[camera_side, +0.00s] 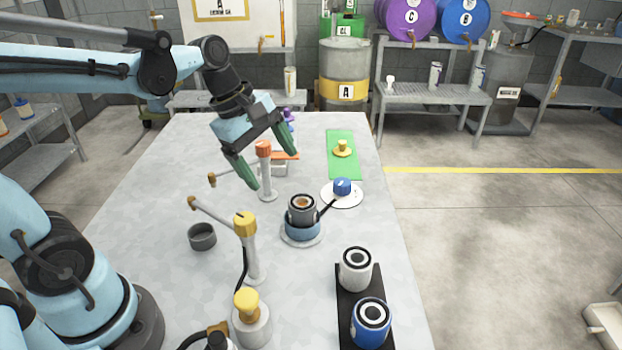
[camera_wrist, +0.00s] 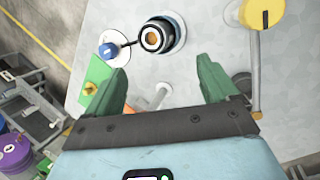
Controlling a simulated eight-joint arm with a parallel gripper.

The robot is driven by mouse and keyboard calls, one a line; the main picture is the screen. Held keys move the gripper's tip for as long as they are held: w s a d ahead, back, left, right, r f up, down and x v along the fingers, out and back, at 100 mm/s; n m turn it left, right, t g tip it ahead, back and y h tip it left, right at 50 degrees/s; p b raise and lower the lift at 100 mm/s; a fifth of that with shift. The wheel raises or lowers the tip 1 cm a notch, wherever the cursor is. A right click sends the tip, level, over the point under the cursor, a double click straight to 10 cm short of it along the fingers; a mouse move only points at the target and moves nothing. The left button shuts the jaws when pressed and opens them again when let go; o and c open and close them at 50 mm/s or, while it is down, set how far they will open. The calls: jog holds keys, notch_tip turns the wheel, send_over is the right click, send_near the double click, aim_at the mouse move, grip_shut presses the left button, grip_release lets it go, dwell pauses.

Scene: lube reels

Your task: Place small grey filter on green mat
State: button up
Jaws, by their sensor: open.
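A small dark grey cylindrical filter (camera_side: 301,213) with a tan centre stands upright in a blue round holder (camera_side: 302,229) at the middle of the table. It also shows in the wrist view (camera_wrist: 147,38), ahead of the fingers. A lighter grey-white filter (camera_side: 356,270) stands on a black tray nearer the front. The green mat (camera_side: 345,168) lies at the far right of the table, with a small yellow piece (camera_side: 343,148) on it; part of the mat shows in the wrist view (camera_wrist: 98,72). My gripper (camera_side: 271,168) is open and empty, above the table beside the orange-topped post.
A blue-capped piece (camera_side: 342,187) sits on a white disc by the mat. Orange-topped (camera_side: 263,150) and yellow-topped (camera_side: 245,222) posts with side arms stand left. An open grey cup (camera_side: 202,238) and a blue filter (camera_side: 371,325) also stand here.

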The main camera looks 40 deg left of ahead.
aim_at(301, 201)
jog(key=w+f+n, duration=0.1)
jog(key=f+n, duration=0.1)
jog(key=w+d+f+n, duration=0.1)
jog(key=f+n, duration=0.1)
jog(key=w+f+n+g+h, duration=0.1)
jog(key=f+n, duration=0.1)
jog(key=shift+w+d+f+n, duration=0.1)
jog(key=shift+w+d+n, duration=0.2)
jog(key=shift+d, duration=0.1)
jog(key=shift+x, duration=2.55)
jog(key=shift+w+a, duration=0.1)
jog(key=shift+w, duration=0.05)
jog(key=c, duration=1.5)
